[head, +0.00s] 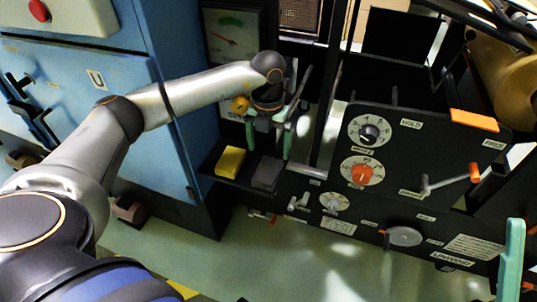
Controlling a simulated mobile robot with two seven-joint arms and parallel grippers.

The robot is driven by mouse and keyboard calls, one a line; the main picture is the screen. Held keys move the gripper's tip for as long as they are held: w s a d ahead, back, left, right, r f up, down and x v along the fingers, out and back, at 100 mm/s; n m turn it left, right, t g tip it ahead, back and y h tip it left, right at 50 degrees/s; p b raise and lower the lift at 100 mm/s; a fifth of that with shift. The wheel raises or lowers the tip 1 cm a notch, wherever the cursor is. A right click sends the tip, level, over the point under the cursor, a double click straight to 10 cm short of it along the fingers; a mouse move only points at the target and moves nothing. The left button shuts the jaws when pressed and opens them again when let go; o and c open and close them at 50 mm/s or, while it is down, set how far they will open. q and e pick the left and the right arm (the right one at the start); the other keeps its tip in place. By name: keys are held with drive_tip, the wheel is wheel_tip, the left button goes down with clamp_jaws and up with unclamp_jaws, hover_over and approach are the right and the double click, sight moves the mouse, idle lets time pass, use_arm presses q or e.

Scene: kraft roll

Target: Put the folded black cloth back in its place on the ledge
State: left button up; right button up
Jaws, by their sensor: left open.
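A small dark grey, flat-topped block, which looks like the folded black cloth (267,173), lies on the black ledge (238,187) on the front of the machine. It sits at the right part of the ledge, just right of a yellow block (231,160). My left gripper (269,145) points down above and slightly behind the cloth, its two teal fingers apart and nothing between them. I cannot tell whether a fingertip touches the cloth. Of my right gripper, only one teal finger (512,258) shows at the lower right edge.
A black panel (400,150) with dials, an orange knob (361,173) and an orange-tipped lever (474,172) stands right of the ledge. A blue cabinet (90,110) stands at left. Black uprights rise behind the left gripper. The green floor (300,262) below is open.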

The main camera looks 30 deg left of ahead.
use_arm(q)
drive_tip(key=s+d+r+m+g+h, duration=0.35)
drive_tip(key=s+d+h, duration=0.45)
drive_tip(key=d, duration=0.6)
drive_tip(key=s+d+r+m+g+h, duration=0.2)
drive_tip(key=s+d+r+h, duration=0.25)
drive_tip(key=s+d, duration=0.75)
drive_tip(key=s+d+r+n+t+h, duration=0.2)
drive_tip(key=d+r+n+h, duration=0.15)
drive_tip(key=r+h, duration=0.75)
drive_tip(key=w+a+r+n+t+y, duration=0.2)
drive_tip(key=a+n+t, duration=0.4)
drive_tip(key=n+t, duration=0.5)
drive_tip(key=w+a+r+n+t+y, duration=0.2)
drive_tip(key=a+r+n+t+y, duration=0.3)
drive_tip(key=n+t, duration=0.6)
drive_tip(key=a+t+y+p, duration=0.1)
drive_tip(key=t, duration=0.2)
drive_tip(key=shift+w+a+r+n+t, duration=0.2)
drive_tip(key=shift+w+a+n+t, duration=0.1)
drive_tip(key=shift+n+t, duration=0.1)
